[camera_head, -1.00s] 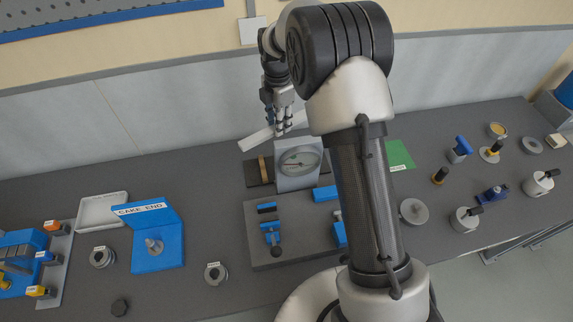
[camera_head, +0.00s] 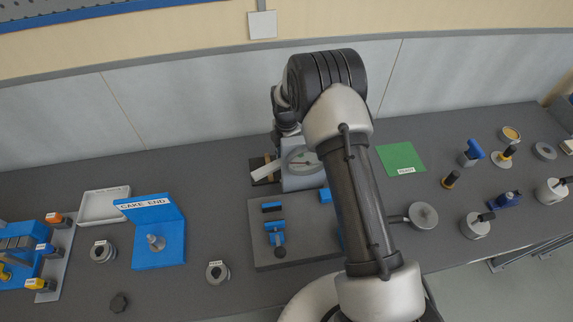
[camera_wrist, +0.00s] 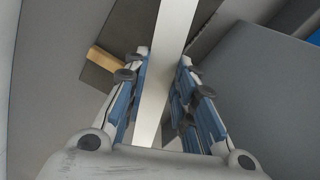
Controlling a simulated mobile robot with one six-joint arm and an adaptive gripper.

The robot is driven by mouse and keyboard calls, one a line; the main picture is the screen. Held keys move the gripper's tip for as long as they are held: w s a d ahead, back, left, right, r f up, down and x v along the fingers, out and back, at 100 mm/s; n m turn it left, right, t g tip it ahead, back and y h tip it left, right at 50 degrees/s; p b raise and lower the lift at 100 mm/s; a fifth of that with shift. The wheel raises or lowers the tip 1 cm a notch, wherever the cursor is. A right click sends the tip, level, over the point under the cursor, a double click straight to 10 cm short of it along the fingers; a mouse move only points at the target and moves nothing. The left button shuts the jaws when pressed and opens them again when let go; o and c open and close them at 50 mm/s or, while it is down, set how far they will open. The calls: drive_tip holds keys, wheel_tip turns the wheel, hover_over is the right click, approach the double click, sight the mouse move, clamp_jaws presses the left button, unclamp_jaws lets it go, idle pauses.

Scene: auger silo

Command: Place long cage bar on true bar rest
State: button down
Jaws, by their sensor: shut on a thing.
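A long pale metal bar, the long cage bar (camera_wrist: 166,70), runs between my gripper's fingers (camera_wrist: 163,60) in the wrist view, and the gripper is shut on it. In the head view, the bar's left end (camera_head: 266,171) sticks out, tilted, over a dark block with a wooden strip beside the dial gauge (camera_head: 302,161). This block seems to be the true bar rest; in the wrist view its dark plate (camera_wrist: 95,75) and strip (camera_wrist: 105,63) lie left of the bar. I cannot tell whether the bar touches it. In the head view, my gripper is mostly hidden behind the gauge and arm.
A grey plate with blue fixtures (camera_head: 262,238) lies in front of the gauge. The blue CAKE END stand (camera_head: 158,238) is to the left, and a green mat (camera_head: 400,157) to the right. Knobbed weights stand farther right. The bench between stand and gauge is mostly clear.

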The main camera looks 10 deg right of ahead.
drive_tip(key=shift+w+f, duration=0.1)
drive_tip(key=shift+f, duration=2.3)
drive_tip(key=shift+f+b, duration=0.15)
drive_tip(key=shift+b, duration=0.2)
drive_tip(key=c, duration=1.3)
unclamp_jaws()
wheel_tip(320, 180, up, 12)
drive_tip(key=shift+r+p, duration=0.1)
drive_tip(key=shift+p, duration=0.55)
